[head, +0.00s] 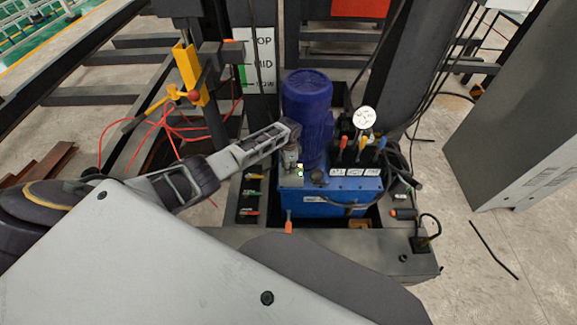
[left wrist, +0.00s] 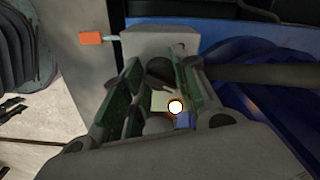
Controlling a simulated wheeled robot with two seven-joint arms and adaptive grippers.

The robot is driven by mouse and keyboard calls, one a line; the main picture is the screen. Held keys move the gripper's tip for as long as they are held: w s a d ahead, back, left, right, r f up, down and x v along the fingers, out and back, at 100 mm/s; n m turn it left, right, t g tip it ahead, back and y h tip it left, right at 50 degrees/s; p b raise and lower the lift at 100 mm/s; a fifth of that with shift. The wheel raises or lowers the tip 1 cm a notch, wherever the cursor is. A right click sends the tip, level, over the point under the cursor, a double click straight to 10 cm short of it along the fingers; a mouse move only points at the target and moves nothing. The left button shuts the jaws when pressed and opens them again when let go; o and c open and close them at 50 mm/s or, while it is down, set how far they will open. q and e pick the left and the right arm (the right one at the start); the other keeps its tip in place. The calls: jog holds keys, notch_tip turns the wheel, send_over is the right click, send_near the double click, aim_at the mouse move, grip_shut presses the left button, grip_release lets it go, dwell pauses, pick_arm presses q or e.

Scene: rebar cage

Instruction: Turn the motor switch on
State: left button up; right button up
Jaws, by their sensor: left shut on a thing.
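My left gripper (head: 290,138) reaches in from the left to the near left corner of the blue hydraulic unit (head: 330,200). It is at the small grey motor switch (head: 291,161), and a small light glows beside it (head: 300,168). In the left wrist view my left gripper's fingers (left wrist: 158,74) stand on either side of a dark round knob (left wrist: 160,71), in front of a grey box (left wrist: 160,44). The gripper is shut on this knob. The fingers partly hide the switch, so its setting cannot be read. A glowing round lamp (left wrist: 175,106) shows between the fingers. My right gripper is not in view.
A blue motor (head: 307,105) stands upright behind the switch. Coloured levers (head: 365,143) and a round gauge (head: 364,118) are to its right. An orange-tipped lever (head: 288,227) hangs in front of the unit. A grey cabinet (head: 520,120) stands at the right.

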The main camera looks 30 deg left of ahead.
pick_arm(q)
jog(key=shift+m, duration=1.5)
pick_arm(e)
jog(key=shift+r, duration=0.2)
pick_arm(q)
jog(key=shift+m, duration=0.3)
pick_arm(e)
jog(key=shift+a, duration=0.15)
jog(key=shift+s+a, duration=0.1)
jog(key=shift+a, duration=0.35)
